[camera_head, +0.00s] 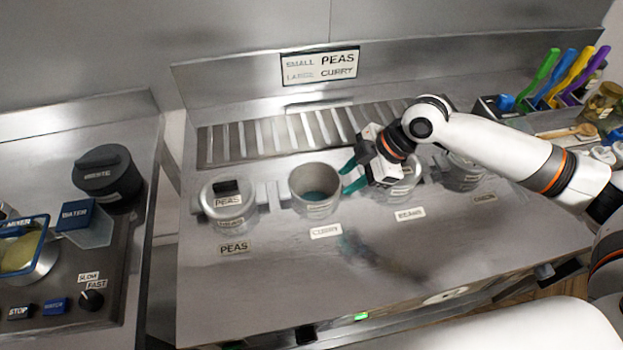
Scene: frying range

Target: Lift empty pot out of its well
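An open grey pot (315,186) labelled CURRY sits in its well in the steel counter, with no lid on it. My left gripper is not in view.
A lidded PEAS pot (229,200) stands to the left. A BEANS pot (398,187) is partly hidden behind my gripper, and another pot (462,172) stands further right. A slotted grate (275,137) runs behind. The counter front (290,285) is clear.

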